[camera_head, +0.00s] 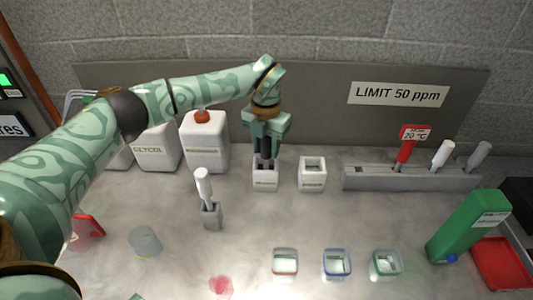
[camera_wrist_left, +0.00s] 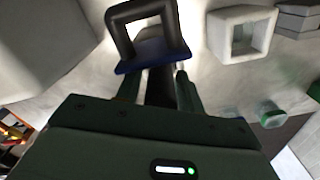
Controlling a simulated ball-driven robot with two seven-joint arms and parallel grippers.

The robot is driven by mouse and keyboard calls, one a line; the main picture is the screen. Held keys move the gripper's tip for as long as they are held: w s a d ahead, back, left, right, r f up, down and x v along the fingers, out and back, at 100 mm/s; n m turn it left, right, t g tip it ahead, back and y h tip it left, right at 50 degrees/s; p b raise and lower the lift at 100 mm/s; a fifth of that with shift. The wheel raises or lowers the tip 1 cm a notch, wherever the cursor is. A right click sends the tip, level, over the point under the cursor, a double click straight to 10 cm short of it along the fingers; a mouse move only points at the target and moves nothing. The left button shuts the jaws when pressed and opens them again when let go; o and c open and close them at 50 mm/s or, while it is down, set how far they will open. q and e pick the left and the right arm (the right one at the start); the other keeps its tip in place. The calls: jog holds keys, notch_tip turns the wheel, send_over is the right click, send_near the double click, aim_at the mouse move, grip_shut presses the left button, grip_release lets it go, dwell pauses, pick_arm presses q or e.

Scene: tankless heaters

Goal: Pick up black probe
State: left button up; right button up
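The black probe (camera_wrist_left: 158,88) shows in the left wrist view as a dark upright shape between the fingers of my left gripper (camera_wrist_left: 160,85). Thin light gaps seem to separate it from the fingers, so they look apart around it. In the head view my left gripper (camera_head: 265,150) points down over the left white square holder (camera_head: 265,181), and its dark fingers largely hide the probe. A dark blue edge (camera_wrist_left: 155,56) shows by the shadowed holder in the wrist view. My right gripper is not in view.
An empty white holder (camera_head: 312,176) stands close to the right. A white probe (camera_head: 204,185) in a grey stand is front left. White jugs (camera_head: 205,145) are behind left. A grey rack (camera_head: 410,179) holds red and white probes. Small square cups (camera_head: 337,262) stand in front.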

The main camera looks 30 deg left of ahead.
pick_arm(q)
jog(key=shift+f, duration=0.3)
grip_shut()
jog(key=shift+r, duration=0.1)
